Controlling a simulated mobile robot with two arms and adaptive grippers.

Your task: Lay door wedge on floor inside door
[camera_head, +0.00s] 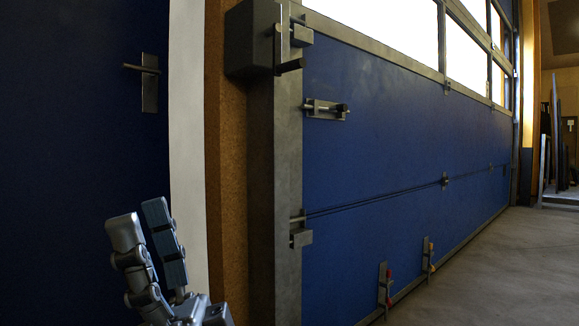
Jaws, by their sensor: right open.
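My right gripper (138,214) shows at the lower left, with its fingers pointing up. It is open, with a narrow gap between the fingers, and I see nothing held there. It is in front of a dark blue door (70,160) with a metal handle (148,82). A wide blue sectional door (390,150) with windows fills the middle and right. I cannot make out a door wedge anywhere. My left gripper is not in view.
A metal post (274,180) with a grey box (252,40) stands between the two doors. The grey floor (490,275) at the lower right is clear.

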